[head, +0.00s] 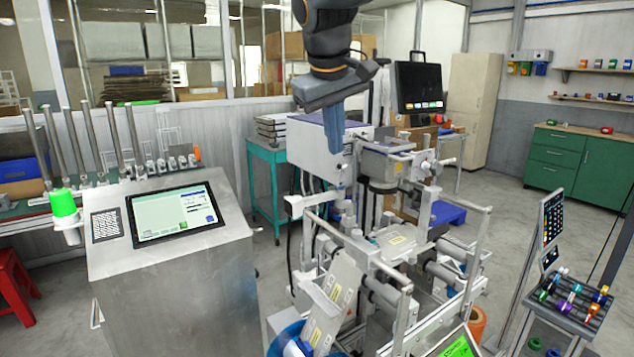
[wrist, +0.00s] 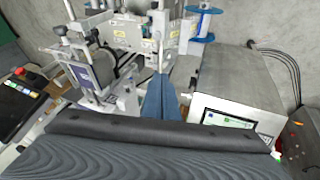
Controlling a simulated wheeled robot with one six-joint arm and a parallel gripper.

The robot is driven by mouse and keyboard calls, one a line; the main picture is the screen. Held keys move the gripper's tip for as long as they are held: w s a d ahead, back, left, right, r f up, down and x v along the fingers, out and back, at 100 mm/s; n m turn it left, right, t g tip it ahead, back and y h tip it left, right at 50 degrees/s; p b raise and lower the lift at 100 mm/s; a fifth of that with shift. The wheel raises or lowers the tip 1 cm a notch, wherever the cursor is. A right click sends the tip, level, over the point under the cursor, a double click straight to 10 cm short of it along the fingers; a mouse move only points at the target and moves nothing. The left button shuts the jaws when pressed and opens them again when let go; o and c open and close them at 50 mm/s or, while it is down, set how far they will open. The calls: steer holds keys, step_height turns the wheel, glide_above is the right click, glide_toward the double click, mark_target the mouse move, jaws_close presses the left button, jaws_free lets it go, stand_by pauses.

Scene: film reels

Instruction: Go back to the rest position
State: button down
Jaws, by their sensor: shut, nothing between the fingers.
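My gripper (head: 334,150) hangs from the top centre of the head view, pointing down. Its blue-grey fingers are closed together with nothing between them. In the head view it is in front of the upper part of a grey-white machine (head: 312,148). In the wrist view the shut fingers of my gripper (wrist: 161,82) point up the picture towards the machine frame (wrist: 125,38). I cannot tell how much space lies between the fingertips and the machine.
A steel cabinet (head: 180,275) with a touchscreen (head: 175,212) stands at the left. A rack of small coloured items (head: 570,300) is at the lower right. A green cabinet (head: 560,165) stands at the back right. Bare floor (head: 530,215) shows right of the machine.

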steer(key=s+d+f+m+g, duration=0.1)
steer(key=s+d+f, duration=0.4)
steer(key=f, duration=0.5)
steer(key=s+d+f+m+g, duration=0.1)
steer(key=s+d+f+m, duration=0.2)
steer(key=s+d+f, duration=0.2)
steer(key=s+d+f+m+g+y, duration=0.1)
steer(key=s+d+f, duration=0.5)
steer(key=f, duration=1.1)
steer(key=s, duration=0.4)
steer(key=shift+s+f+m+g+b, duration=0.15)
steer(key=shift+m+g+b, duration=0.15)
steer(key=shift+m+g, duration=0.1)
steer(key=c, duration=2.5)
jaws_free()
steer(key=shift+a, duration=0.1)
